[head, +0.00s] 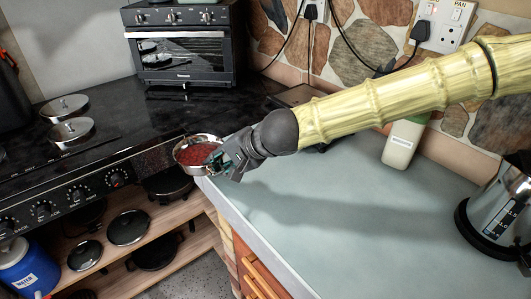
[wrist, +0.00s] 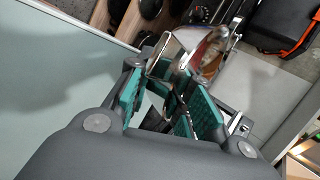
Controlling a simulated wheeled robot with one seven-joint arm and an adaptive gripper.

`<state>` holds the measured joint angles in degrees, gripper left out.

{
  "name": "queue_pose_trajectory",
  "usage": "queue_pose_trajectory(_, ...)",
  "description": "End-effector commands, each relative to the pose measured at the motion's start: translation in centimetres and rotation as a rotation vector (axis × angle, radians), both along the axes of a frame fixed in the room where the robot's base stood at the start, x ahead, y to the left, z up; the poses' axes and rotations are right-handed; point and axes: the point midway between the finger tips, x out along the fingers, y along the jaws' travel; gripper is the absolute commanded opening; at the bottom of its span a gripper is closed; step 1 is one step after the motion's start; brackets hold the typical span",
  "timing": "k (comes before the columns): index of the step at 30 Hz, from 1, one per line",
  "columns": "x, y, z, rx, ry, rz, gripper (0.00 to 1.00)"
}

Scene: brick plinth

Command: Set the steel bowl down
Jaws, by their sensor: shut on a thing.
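The steel bowl (head: 187,143) is a shiny round vessel with red contents, seen in the head view beyond the left corner of the counter. My gripper (head: 216,158) is at its right side and shut on it. In the wrist view the bowl (wrist: 205,52) shows as a reflective curved wall between and beyond the green-padded fingers (wrist: 175,100). The bowl looks close to level, near the counter's edge. Whether its underside touches anything is hidden.
The pale counter (head: 300,215) has wide free room in front of my arm. A kettle (head: 500,205) stands at its right and a pale bottle (head: 403,142) at the back. A black stove (head: 90,145) with lids (head: 72,131) is left; a toaster oven (head: 184,45) stands behind. Open shelves (head: 165,245) hold pans below.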

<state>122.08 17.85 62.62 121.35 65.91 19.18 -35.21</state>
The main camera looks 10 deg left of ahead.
Motion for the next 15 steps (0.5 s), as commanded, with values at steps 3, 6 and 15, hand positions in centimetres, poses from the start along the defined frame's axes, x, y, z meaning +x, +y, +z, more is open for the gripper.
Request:
queue_pose_trajectory(3,1.6,-1.7,0.2,0.001,0.002,-0.007,0.0)
queue_pose_trajectory(6,2.9,-3.2,0.0,0.001,0.001,-0.008,0.0)
queue_pose_trajectory(15,6.9,-7.6,-0.3,0.002,0.0,-0.007,0.0)
